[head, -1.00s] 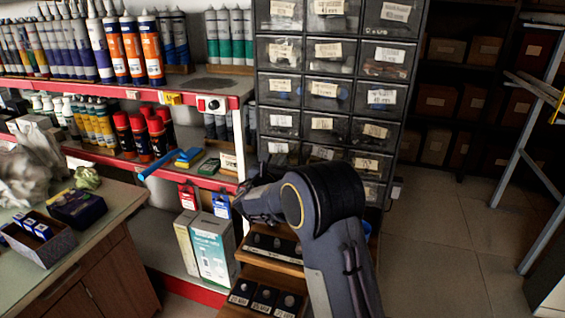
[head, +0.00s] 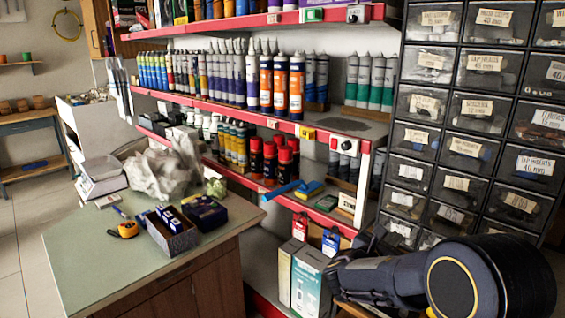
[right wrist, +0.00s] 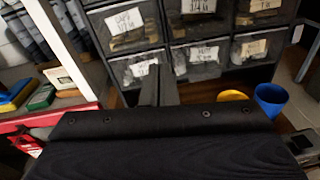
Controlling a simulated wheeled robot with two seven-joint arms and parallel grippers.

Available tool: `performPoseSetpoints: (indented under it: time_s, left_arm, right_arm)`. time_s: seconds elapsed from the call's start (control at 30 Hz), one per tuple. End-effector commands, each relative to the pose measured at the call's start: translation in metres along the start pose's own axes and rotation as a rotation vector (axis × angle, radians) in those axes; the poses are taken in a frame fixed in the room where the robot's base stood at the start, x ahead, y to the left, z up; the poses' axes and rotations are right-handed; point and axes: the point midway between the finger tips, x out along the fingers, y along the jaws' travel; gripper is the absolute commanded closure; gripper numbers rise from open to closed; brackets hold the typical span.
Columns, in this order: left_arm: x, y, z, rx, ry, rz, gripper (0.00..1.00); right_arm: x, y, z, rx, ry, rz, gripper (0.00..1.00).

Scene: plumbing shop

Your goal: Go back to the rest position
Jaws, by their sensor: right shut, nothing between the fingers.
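My right arm (head: 470,280) comes in at the lower right of the head view, in front of the drawer cabinet. My right gripper (head: 362,243) is at the left end of this arm, by the end of the red-edged shelving, and is partly hidden by the arm's own links. In the right wrist view the right gripper (right wrist: 158,85) points at the drawer fronts, its fingers together and empty. I cannot tell whether it touches anything. My left gripper is not in any view.
The labelled drawer cabinet (head: 440,140) and red-edged shelves (head: 225,105) of cartridges stand close to the arm. A blue cup (right wrist: 270,99) and a yellow one (right wrist: 232,95) sit near the gripper. A counter (head: 95,255) with a box and tape measure is at left.

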Motion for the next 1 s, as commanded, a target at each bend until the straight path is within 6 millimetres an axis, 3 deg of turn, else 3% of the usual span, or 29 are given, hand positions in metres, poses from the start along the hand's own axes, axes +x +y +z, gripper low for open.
performPoseSetpoints:
  time_s: [0.17, 0.3, 0.4, 0.53, 0.7, 1.0]
  left_arm:
    - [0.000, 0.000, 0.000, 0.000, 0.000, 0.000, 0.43]
    - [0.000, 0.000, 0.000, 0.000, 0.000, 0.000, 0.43]
    - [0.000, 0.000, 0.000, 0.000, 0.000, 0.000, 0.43]
    - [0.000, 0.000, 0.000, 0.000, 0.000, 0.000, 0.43]
    - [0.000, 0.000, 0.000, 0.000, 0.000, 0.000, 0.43]
    - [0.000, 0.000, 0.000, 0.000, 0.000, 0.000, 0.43]
  right_arm:
    - [-0.007, -0.097, -0.013, 0.359, 0.262, -0.262, 1.00]
    - [-0.047, -0.164, -0.037, 0.722, 0.493, -0.509, 1.00]
    - [-0.087, -0.195, -0.052, 0.980, 0.637, -0.682, 1.00]
    - [-0.146, -0.216, -0.065, 1.312, 0.805, -0.903, 1.00]
    - [-0.214, -0.220, -0.070, 1.677, 0.977, -1.157, 1.00]
    - [-0.286, -0.207, -0.064, 2.089, 1.168, -1.466, 1.00]
